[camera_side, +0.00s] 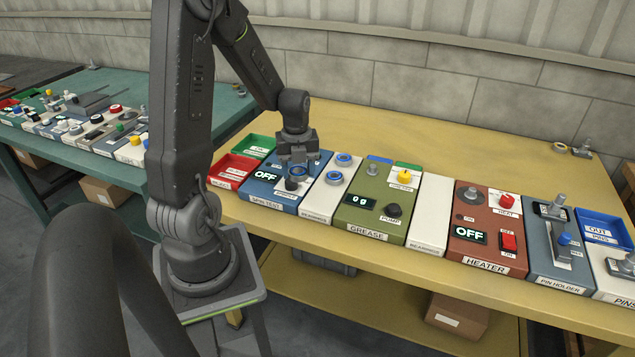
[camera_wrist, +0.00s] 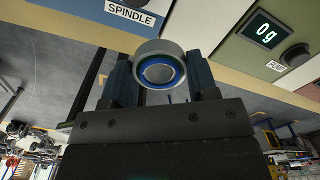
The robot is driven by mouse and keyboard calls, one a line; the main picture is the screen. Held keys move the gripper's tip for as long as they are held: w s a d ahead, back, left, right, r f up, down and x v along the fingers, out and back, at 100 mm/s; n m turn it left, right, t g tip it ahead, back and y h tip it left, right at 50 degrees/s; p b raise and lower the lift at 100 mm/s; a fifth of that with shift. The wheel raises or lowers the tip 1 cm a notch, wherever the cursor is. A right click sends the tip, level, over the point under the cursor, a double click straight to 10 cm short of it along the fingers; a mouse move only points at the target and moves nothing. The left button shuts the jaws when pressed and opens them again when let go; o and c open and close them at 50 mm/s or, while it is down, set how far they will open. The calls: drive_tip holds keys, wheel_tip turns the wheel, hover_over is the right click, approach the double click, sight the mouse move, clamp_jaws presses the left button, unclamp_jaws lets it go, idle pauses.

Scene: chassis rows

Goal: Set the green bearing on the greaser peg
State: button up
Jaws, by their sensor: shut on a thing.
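The olive GREASE box (camera_side: 368,215) stands to the right, with a 0 g display, a black PUMP knob (camera_side: 393,210) and a yellow knob (camera_side: 404,176).
Two blue-sealed bearings (camera_side: 344,160) sit on the white BEARINGS box (camera_side: 318,201) between the SPIN TEST and GREASE boxes. Red (camera_side: 233,170) and green (camera_side: 258,146) trays lie left. A bare white box (camera_side: 431,217) and the HEATER box (camera_side: 485,262) stand right.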

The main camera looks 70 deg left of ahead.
drive_tip(key=s+a+r, duration=0.2)
drive_tip(key=s+r, duration=0.1)
drive_tip(key=s, duration=0.1)
hover_over(373, 166)
drive_tip(key=shift+a+f, duration=0.1)
drive_tip(key=shift+f, duration=0.8)
drive_tip(key=shift+w+f, duration=0.1)
drive_tip(key=shift+f, duration=3.9)
drive_tip(key=o, duration=1.1)
wheel_tip(373, 166, up, 14)
drive_tip(key=shift+f, duration=0.1)
